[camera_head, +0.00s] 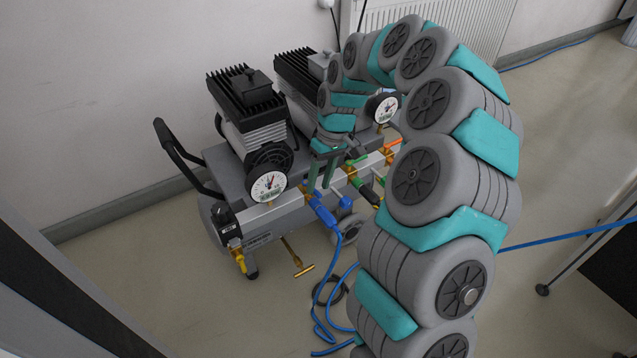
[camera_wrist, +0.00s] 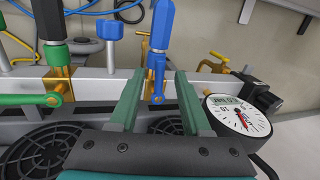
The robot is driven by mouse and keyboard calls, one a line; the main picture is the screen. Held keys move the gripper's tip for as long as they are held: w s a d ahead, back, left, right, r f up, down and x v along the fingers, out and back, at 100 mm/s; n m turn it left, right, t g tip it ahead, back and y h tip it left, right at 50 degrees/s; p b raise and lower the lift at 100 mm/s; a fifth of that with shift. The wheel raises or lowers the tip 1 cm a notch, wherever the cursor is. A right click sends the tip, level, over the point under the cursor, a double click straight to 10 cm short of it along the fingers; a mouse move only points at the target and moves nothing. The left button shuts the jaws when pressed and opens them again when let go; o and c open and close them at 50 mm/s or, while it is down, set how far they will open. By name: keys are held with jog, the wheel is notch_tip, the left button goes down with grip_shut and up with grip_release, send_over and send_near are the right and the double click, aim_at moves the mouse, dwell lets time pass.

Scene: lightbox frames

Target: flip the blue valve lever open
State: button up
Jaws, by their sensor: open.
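The blue valve lever (camera_wrist: 157,92) shows in the wrist view on the front of the silver manifold bar (camera_wrist: 95,87), below a blue hose connector (camera_wrist: 162,25). My gripper (camera_wrist: 158,75) is open, with one green finger on each side of the lever in this view. I see no clear contact, and the depth between fingers and lever is hard to judge. In the head view my gripper (camera_head: 320,187) points down at the manifold, just above the blue connector (camera_head: 322,212). The lever is small there and partly hard to make out beside the fingers.
A green lever (camera_wrist: 25,99) on a brass valve sits left of my gripper in the wrist view. A pressure gauge (camera_wrist: 238,115) is close on the right. The compressor (camera_head: 250,110) stands behind the manifold, and a blue hose (camera_head: 322,300) trails across the floor.

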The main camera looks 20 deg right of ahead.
jog(key=shift+a+f, duration=0.1)
jog(key=shift+f, duration=0.45)
grip_shut()
